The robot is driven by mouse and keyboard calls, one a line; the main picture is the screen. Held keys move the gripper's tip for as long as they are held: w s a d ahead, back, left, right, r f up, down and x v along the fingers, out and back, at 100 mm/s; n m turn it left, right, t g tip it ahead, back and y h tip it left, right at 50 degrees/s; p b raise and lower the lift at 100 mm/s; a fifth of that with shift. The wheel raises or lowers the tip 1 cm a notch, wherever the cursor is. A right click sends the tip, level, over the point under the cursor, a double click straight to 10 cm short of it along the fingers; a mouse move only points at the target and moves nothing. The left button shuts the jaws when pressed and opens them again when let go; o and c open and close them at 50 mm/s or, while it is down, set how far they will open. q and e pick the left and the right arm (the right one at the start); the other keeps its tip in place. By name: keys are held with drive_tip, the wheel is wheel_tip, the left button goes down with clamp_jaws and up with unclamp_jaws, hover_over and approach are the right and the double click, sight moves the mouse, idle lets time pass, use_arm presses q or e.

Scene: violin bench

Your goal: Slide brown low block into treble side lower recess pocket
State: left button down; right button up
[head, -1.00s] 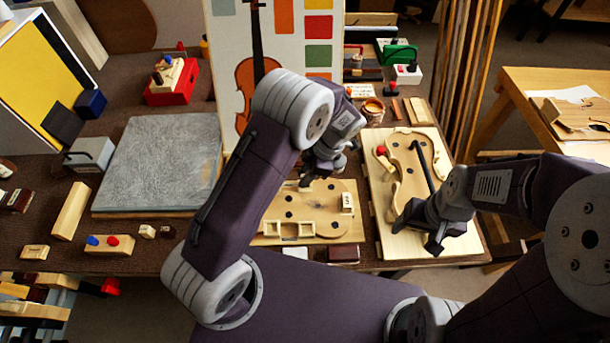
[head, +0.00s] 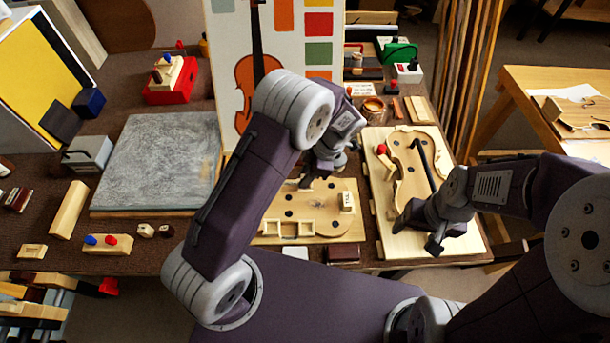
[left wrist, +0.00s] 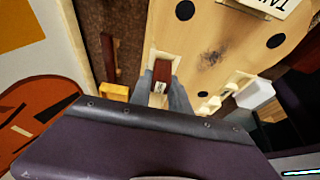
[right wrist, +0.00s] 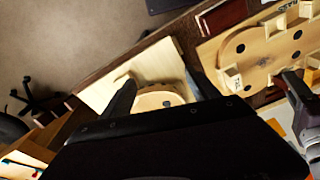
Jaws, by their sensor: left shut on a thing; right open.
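My left gripper (head: 306,183) is over the far edge of the pale violin-shaped mould board (head: 330,222). In the left wrist view it (left wrist: 161,98) is shut on a small brown block (left wrist: 162,70) with a white label. The block sits at the edge of the mould board (left wrist: 210,45), by a notch with pale sides. I cannot tell how far in it is. In the head view the arm hides the block. My right gripper (right wrist: 158,92) is open and empty above the other violin board (right wrist: 155,68); in the head view it is at that board's near part (head: 420,230).
A dark red-brown block (head: 343,252) and a white piece (head: 295,252) lie at the near table edge. The board to the right carries a black bar (head: 422,165) and a red-knobbed part (head: 382,149). A grey slab (head: 155,160) lies to the left.

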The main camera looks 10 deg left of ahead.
use_arm(q)
drive_tip(key=shift+f+b, duration=0.5)
drive_tip(key=shift+f, duration=0.2)
drive_tip(key=c, duration=1.1)
unclamp_jaws()
drive_tip(key=shift+c, duration=0.2)
drive_tip(key=shift+r, duration=0.1)
drive_tip(key=v, duration=0.9)
drive_tip(key=shift+p, duration=0.3)
